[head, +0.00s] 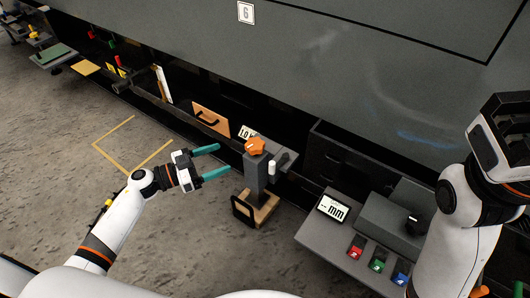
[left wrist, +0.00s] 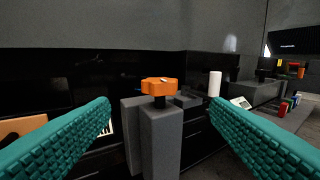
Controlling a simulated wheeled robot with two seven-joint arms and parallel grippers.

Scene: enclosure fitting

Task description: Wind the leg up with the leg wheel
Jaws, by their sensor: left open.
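The leg wheel is an orange lobed knob (head: 255,145) on top of a grey upright post, the leg (head: 257,177). The leg stands over a wooden block (head: 262,210) on the floor. A small white handle (head: 283,160) sticks up beside the wheel. My left gripper (head: 212,161) is open, its teal fingers pointing at the leg from the left, apart from it. In the left wrist view the orange wheel (left wrist: 159,86) lies ahead between the open fingers (left wrist: 160,115), with nothing held. My right arm shows at the right; its fingers are not visible.
A grey console with a "mm" display (head: 332,208) and coloured buttons (head: 376,265) stands right of the leg. A wooden panel with a black handle (head: 210,120) leans behind. The large grey enclosure (head: 330,60) overhangs the back. Yellow lines (head: 120,145) mark open floor at left.

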